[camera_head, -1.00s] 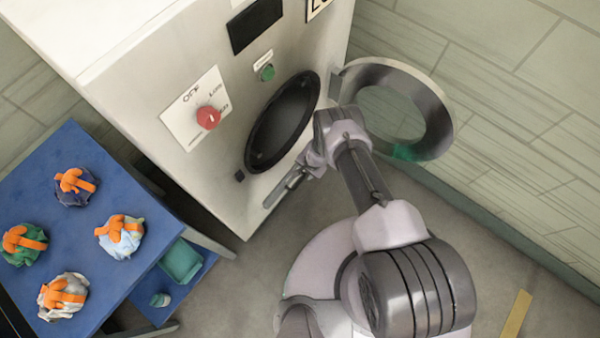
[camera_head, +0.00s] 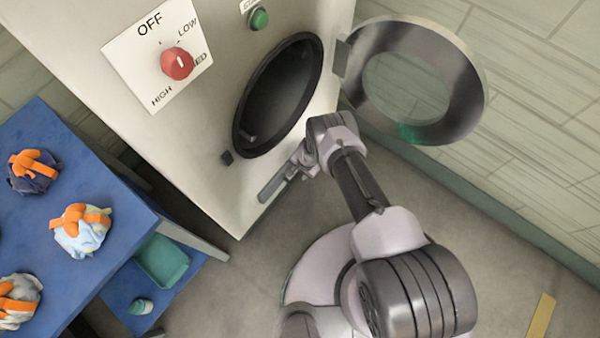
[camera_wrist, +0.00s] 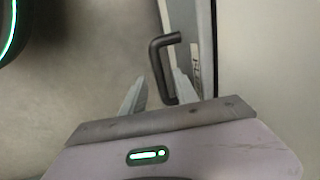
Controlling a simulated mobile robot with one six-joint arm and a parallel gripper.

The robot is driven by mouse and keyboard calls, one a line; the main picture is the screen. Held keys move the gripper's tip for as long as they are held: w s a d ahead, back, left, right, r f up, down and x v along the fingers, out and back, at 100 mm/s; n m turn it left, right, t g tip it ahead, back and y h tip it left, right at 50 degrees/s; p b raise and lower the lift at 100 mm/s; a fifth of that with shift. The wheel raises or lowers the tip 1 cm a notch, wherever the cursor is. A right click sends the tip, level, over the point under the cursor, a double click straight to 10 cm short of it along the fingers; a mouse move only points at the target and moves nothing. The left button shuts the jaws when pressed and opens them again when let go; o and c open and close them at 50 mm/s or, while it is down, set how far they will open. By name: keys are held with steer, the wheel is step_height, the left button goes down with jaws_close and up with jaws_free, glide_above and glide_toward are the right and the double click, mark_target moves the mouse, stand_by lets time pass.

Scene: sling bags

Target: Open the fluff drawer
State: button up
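In the wrist view a dark bent handle (camera_wrist: 157,60) stands out from a pale panel edge (camera_wrist: 203,45), which looks like the fluff drawer's front. My gripper (camera_wrist: 160,80) is open, with one finger on each side of the handle. I cannot tell whether either finger touches it. In the head view my gripper (camera_head: 278,182) is low by the front of the dryer (camera_head: 190,130), below its round opening. The drawer and its handle cannot be made out there, so how far it stands out is unclear.
The round door (camera_head: 460,95) hangs open at the right, above my arm. A red knob (camera_head: 177,62) and a green button (camera_head: 259,19) are on the dryer front. A blue table (camera_head: 110,215) with tied cloth bundles stands left, with a teal tray (camera_head: 162,262) on a lower shelf.

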jaws_close()
stand_by(1.3)
